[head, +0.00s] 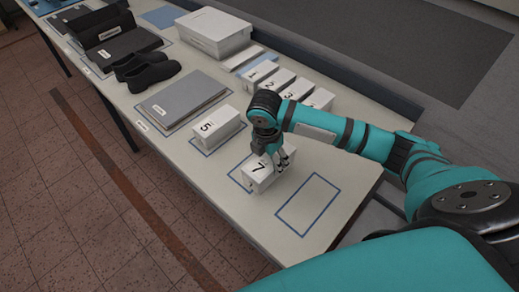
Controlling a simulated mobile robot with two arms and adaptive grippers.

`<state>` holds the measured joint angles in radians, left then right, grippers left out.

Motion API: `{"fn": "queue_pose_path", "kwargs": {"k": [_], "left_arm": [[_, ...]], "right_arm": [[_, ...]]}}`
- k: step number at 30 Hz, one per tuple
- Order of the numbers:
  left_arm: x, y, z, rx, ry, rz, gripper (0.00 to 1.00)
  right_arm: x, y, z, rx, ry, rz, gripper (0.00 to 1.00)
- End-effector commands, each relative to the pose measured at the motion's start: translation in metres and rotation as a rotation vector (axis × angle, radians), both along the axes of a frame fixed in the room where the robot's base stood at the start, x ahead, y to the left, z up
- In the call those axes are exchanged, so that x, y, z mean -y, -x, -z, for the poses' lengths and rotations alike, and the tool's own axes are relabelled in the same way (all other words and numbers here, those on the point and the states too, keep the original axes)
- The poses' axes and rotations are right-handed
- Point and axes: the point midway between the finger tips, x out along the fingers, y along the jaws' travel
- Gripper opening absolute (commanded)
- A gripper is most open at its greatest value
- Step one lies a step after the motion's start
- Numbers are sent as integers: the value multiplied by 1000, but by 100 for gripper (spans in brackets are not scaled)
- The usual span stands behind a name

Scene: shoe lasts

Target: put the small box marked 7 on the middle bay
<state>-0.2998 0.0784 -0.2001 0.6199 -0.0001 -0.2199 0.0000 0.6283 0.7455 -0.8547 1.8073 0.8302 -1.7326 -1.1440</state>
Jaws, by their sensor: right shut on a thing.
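The small white box marked 7 (256,178) is at the middle blue-outlined bay (235,177) near the right end of the table. Part of the bay's outline shows at the box's left; the rest is hidden by the box and gripper. I cannot tell whether the box touches the tabletop or is held just above it. My right gripper (279,160) is over the box, shut on it from above. My left gripper is not in view.
Box 5 (218,127) stands in the bay to the left. The bay to the right (308,205) is empty. Several numbered boxes, such as box 2 (278,80), stand in a row behind. A grey folder (182,97), black shoes (148,73) and a large white box (212,35) lie farther left.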

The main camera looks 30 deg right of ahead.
Motion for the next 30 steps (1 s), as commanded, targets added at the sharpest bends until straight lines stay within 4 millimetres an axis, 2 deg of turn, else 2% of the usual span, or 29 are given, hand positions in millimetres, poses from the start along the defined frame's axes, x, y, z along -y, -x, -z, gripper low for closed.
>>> {"fn": "queue_pose_path", "kwargs": {"k": [1,3,6,13,18,21,30], "left_arm": [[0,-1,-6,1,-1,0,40],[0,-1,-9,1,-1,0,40],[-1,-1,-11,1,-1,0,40],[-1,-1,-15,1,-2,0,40],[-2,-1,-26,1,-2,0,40],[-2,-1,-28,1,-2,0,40],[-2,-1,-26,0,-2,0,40]], "right_arm": [[-1,-14,-3,1,-1,3,28],[-1,-30,-1,1,0,3,28],[0,-46,2,1,0,1,28],[0,-64,4,1,1,1,27],[1,-61,31,-3,1,0,28],[1,-62,39,-1,1,0,27],[1,-62,42,0,1,0,27]]}}
